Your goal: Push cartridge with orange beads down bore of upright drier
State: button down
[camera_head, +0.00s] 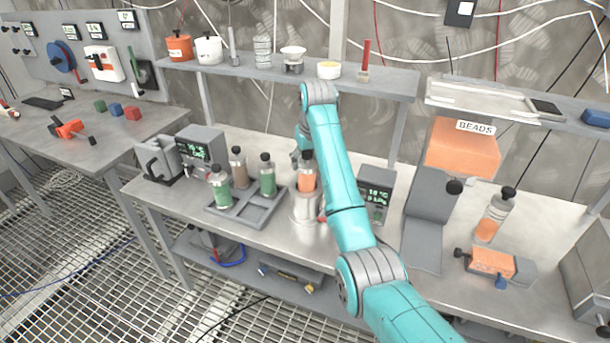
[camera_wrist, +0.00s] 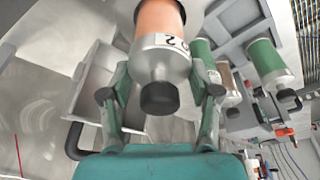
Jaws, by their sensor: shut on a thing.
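The cartridge with orange beads (camera_head: 307,182) stands upright over the upright drier (camera_head: 306,210), a short metal cylinder. Its lower end meets the drier's top; I cannot tell how deep it sits in the bore. In the wrist view the cartridge (camera_wrist: 165,50) has an orange body, a clear-grey shoulder with a label, and a black knob towards me. My gripper (camera_wrist: 160,85) has one finger on each side of it and is shut on it. In the head view my gripper (camera_head: 300,157) is partly hidden behind my arm.
Left of the drier, a grey rack (camera_head: 240,215) holds green and brown cartridges. A display box (camera_head: 376,197) stands close on the right. Another orange-bead cartridge (camera_head: 494,217) stands farther right, below the orange beads hopper (camera_head: 462,150). A shelf (camera_head: 385,83) runs behind.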

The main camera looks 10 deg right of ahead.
aim_at(306, 175)
jog(key=shift+f, duration=2.8)
jog(key=shift+c, duration=1.2)
grip_release()
